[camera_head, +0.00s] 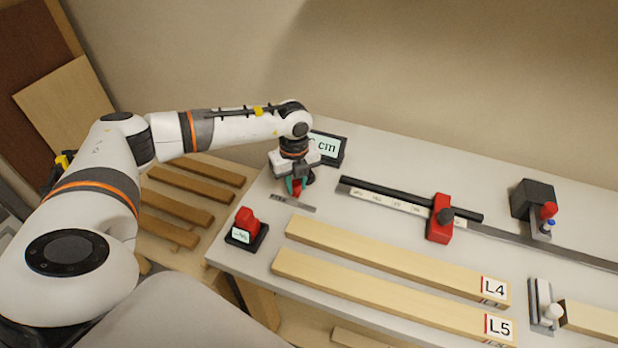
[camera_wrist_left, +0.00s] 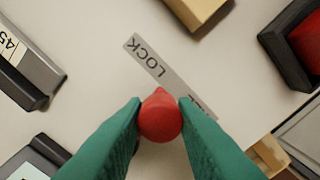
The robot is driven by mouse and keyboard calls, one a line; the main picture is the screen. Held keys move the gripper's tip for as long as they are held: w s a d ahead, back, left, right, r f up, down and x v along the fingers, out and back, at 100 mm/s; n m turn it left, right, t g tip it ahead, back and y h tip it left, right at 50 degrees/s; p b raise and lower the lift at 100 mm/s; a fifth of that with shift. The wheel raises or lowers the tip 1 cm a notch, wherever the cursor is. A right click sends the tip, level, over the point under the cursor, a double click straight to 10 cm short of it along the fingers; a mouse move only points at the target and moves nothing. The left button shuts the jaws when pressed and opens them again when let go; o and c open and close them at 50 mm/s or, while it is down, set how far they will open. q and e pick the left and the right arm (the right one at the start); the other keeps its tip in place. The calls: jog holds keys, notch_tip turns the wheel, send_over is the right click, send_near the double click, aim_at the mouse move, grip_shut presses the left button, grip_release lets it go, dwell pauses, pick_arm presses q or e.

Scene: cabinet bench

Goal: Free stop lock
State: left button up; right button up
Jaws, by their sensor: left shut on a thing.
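My left gripper (camera_head: 296,188) is shut on a small red knob (camera_wrist_left: 160,116) near the bench's left end. In the left wrist view its green fingers (camera_wrist_left: 160,118) press the knob from both sides. The knob has a small tip facing a grey label plate (camera_wrist_left: 154,62). The plate reads LOCK at one end; its other word is mostly hidden by a finger. The plate also shows in the head view (camera_head: 292,202), too small to read. A red stop block (camera_head: 439,220) with a black knob sits on the rail. My right gripper is out of view.
A display reading cm (camera_head: 328,148) stands behind the gripper. A red button box (camera_head: 246,230) is at the front left corner. Boards L4 (camera_head: 390,257) and L5 (camera_head: 380,294) lie in front of the scale rail (camera_head: 500,235). A dark block (camera_head: 532,197) stands at right.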

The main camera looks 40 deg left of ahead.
pick_arm(q)
jog(key=shift+s+a, duration=0.15)
jog(key=shift+a, duration=1)
jog(key=shift+a+b, duration=0.35)
jog(key=shift+a, duration=0.55)
jog(key=shift+w+a, duration=0.25)
jog(key=shift+a, duration=0.25)
jog(key=o, duration=0.7)
